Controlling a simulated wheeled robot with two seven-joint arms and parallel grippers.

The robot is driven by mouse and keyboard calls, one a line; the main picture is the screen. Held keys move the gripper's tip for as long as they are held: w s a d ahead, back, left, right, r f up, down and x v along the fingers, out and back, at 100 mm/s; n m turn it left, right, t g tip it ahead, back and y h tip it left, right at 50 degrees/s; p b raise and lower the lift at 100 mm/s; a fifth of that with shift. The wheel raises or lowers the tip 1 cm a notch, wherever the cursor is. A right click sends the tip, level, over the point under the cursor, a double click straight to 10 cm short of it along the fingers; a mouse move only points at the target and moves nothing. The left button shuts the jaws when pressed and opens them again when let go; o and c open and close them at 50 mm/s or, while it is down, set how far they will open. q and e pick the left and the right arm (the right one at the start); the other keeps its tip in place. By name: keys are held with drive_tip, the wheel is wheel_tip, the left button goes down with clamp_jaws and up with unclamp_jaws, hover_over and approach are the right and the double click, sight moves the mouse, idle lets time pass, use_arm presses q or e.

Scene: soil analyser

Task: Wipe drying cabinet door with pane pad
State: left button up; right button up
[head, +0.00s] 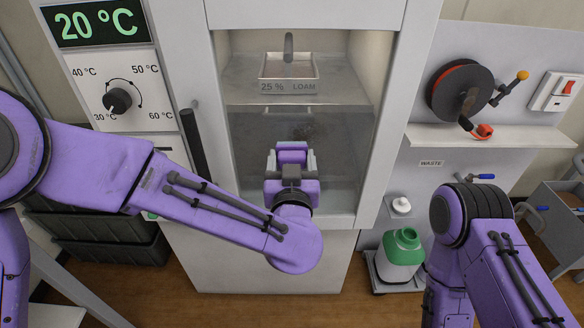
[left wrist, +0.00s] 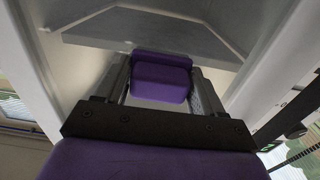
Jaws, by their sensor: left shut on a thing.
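The drying cabinet's door (head: 385,130) has a white frame around a glass pane (head: 255,150), with a dark upright handle (head: 194,145) at its left. A dark smudge (head: 305,130) shows on the pane, just above my gripper. My left gripper (head: 291,164) is in front of the lower middle of the pane, shut on a purple block that I take as the pane pad (head: 291,149). In the left wrist view the pad (left wrist: 161,78) sits between the two grey fingers. I cannot tell whether the pad touches the glass. My right gripper is not in view.
Behind the pane, a tray (head: 289,66) stands on a shelf labelled 25 % LOAM. A temperature dial (head: 118,100) is at upper left. At right are a reel (head: 460,90) and a green-white waste bottle (head: 403,250). Dark crates (head: 100,240) stand at lower left.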

use_arm(q)
drive_tip(key=shift+w, duration=0.95)
idle(0.5)
drive_tip(key=shift+d, duration=0.1)
